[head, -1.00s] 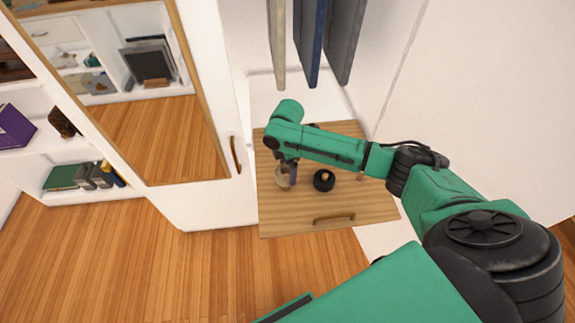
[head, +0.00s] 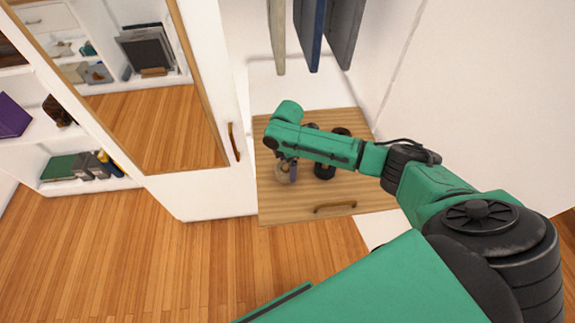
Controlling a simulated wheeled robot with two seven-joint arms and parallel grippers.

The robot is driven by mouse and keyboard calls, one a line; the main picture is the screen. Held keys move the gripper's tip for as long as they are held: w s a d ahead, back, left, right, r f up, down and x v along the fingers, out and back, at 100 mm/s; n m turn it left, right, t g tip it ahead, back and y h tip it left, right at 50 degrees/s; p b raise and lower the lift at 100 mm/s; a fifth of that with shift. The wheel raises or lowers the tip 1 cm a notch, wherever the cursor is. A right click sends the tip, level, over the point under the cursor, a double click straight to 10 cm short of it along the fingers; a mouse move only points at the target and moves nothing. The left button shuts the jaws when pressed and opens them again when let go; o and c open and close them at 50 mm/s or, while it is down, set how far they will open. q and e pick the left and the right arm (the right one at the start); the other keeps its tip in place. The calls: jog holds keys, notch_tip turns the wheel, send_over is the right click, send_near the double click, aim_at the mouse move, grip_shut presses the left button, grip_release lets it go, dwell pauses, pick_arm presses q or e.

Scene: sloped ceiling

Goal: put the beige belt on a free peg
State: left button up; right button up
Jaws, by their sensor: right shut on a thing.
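The beige belt (head: 281,174) is a small pale coil, partly hidden by my right gripper (head: 286,171). The right gripper points down at the left part of the wooden surface (head: 285,213) and is shut on the beige belt. I cannot tell whether the belt still touches the wood. My right arm comes in from the lower right and covers part of the surface. My left gripper is out of view. I can make out no pegs.
A black coil (head: 324,172) lies right of the belt, and another dark round thing (head: 342,132) lies behind the arm. Beige (head: 277,38), blue (head: 310,35) and grey (head: 343,35) hanging pieces are above. A mirrored door (head: 150,120) stands at left.

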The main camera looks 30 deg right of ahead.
jog(key=o, duration=1.2)
jog(key=shift+o, duration=0.2)
jog(key=shift+r, duration=0.15)
